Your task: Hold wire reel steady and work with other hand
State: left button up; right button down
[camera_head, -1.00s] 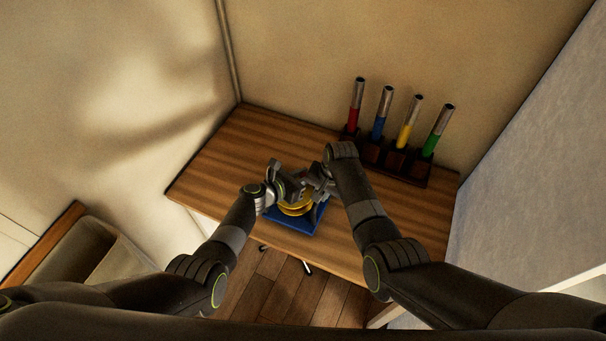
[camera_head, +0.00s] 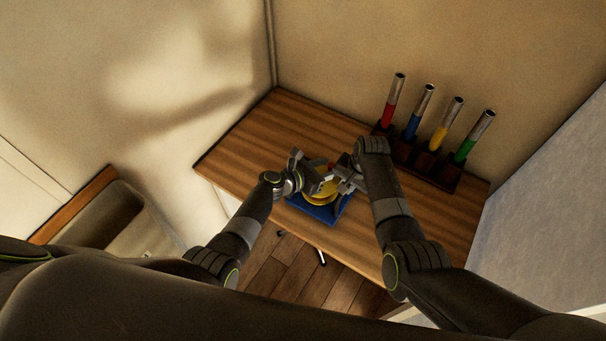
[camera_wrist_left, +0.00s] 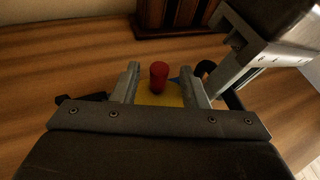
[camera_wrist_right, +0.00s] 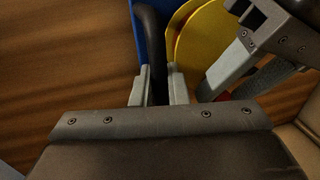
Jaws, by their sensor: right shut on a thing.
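The wire reel (camera_head: 320,198) is yellow and sits on a blue base (camera_head: 325,213) on the wooden desk. Its yellow disc (camera_wrist_right: 205,35) also shows in the right wrist view. A red upright knob (camera_wrist_left: 158,75) stands over the yellow disc in the left wrist view. My left gripper (camera_wrist_left: 162,78) is open, with the knob between and a little beyond its fingers. My right gripper (camera_wrist_right: 159,82) is shut on a black curved bar (camera_wrist_right: 150,40) beside the reel, above the blue base. In the head view both grippers partly hide the reel.
A dark rack (camera_head: 425,168) at the back of the desk (camera_head: 255,140) holds several metal-tipped tubes with red, blue, yellow and green bands. Walls close in at the back and right. The desk's left part is clear.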

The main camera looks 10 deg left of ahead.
pick_arm(q)
jog(key=v, duration=0.9)
jog(key=shift+s, duration=0.15)
jog(key=shift+a, duration=0.15)
jog(key=shift+r, duration=0.1)
pick_arm(e)
jog(key=c, duration=1.3)
grip_release()
jog(key=shift+c, duration=0.2)
jog(key=shift+r, duration=0.1)
